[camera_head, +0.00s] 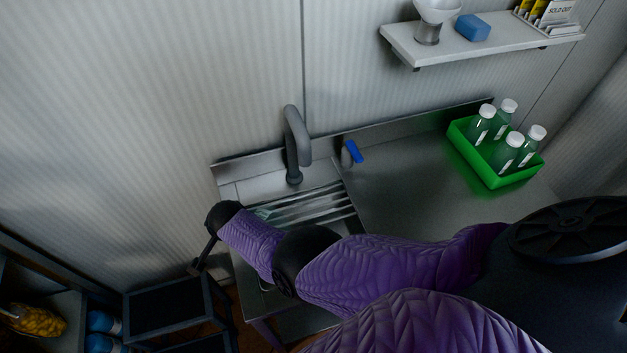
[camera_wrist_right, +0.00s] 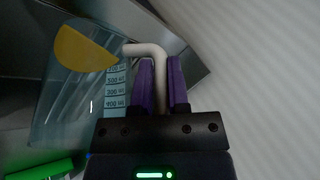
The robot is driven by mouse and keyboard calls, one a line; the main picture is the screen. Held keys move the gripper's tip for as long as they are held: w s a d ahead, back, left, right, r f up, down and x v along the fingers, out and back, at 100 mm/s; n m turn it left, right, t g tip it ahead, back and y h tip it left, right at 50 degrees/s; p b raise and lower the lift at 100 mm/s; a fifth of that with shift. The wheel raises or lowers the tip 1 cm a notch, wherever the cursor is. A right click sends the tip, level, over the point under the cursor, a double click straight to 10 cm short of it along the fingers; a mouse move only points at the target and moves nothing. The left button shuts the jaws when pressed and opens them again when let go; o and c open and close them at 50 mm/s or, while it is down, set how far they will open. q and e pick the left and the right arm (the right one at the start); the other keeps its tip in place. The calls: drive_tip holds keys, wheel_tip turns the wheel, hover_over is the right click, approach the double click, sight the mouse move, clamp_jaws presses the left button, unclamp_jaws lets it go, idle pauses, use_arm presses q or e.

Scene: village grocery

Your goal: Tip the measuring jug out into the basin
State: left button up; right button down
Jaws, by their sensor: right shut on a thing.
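The clear measuring jug (camera_wrist_right: 62,105) with a printed ml scale fills the left of the right wrist view. Its pale handle (camera_wrist_right: 150,48) runs between the purple fingers of my right gripper (camera_wrist_right: 162,75), which is shut on it. A yellow-orange half-round patch (camera_wrist_right: 84,50) shows in the jug; I cannot tell whether it is liquid. The steel basin (camera_head: 325,206) lies under the tap in the head view, with pale parallel bands across it, partly covered by my right arm. The right gripper and most or all of the jug are hidden there. My left gripper is not in view.
A grey tap (camera_head: 296,145) and a blue-handled fitting (camera_head: 352,152) stand behind the basin. A green crate (camera_head: 497,180) of bottles sits at the counter's right. A wall shelf (camera_head: 490,45) is above. A dark cart (camera_head: 167,303) stands at lower left. The counter's middle is clear.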

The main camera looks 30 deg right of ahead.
sight(279, 221)
drive_tip(key=shift+s+d+r+t+y+p, duration=0.25)
drive_tip(key=shift+s+d+r+y+p, duration=0.1)
drive_tip(key=shift+d+p, duration=0.25)
drive_tip(key=shift+s+d+r+t+y+p, duration=0.25)
drive_tip(key=shift+s+d+y+p, duration=0.1)
drive_tip(key=shift+p, duration=0.3)
drive_tip(key=shift+s+d+r+m+t+y+p, duration=0.15)
drive_tip(key=shift+d+r+m+t+y+p, duration=0.2)
drive_tip(key=shift+r, duration=0.25)
drive_tip(key=s+d+t+y+b, duration=0.1)
drive_tip(key=d+b, duration=0.1)
drive_tip(key=b, duration=0.3)
drive_tip(key=s+d+m+t+y+b, duration=0.1)
drive_tip(key=d+t+y+b, duration=0.1)
drive_tip(key=b, duration=0.3)
drive_tip(key=s+d+f+m+t+y+b, duration=0.1)
drive_tip(key=s+d+y+b, duration=0.1)
drive_tip(key=b, duration=0.4)
drive_tip(key=shift+s+d+t, duration=0.1)
drive_tip(key=shift+d+t, duration=0.05)
drive_tip(key=shift+t, duration=0.2)
drive_tip(key=shift+s+d+r+y+b, duration=0.15)
drive_tip(key=shift+d+r+y+b, duration=0.1)
drive_tip(key=shift+b, duration=0.25)
drive_tip(key=shift+s+d+t+b, duration=0.2)
drive_tip(key=shift+t+b, duration=0.2)
drive_tip(key=shift+b, duration=0.2)
drive_tip(key=shift+d+r+b, duration=0.15)
drive_tip(key=shift+r+b, duration=0.15)
